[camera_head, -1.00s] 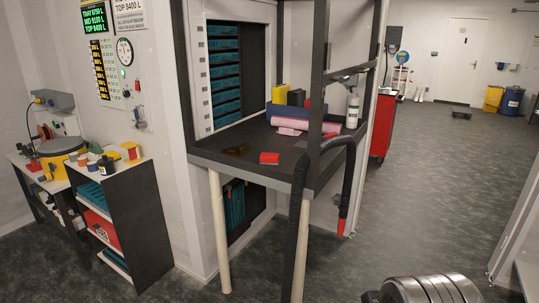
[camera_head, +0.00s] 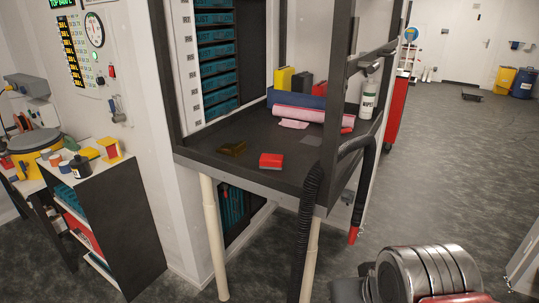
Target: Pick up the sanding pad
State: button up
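No thing in view is clearly marked as the sanding pad. On the dark extraction bench (camera_head: 262,136), a small red block (camera_head: 271,160) lies near the front edge. A dark brownish-yellow block (camera_head: 232,149) lies to its left, and a flat grey square (camera_head: 310,141) lies to its right, farther back. I cannot tell which of these is the pad. A ribbed metal part of my arm shows at the lower right, in front of the bench and apart from it. My gripper's fingers are not in view.
Open floor (camera_head: 455,170) lies right.

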aim_at(267, 161)
jog(key=i, duration=0.85)
jog(key=u, duration=1.25)
jog(key=i, duration=0.5)
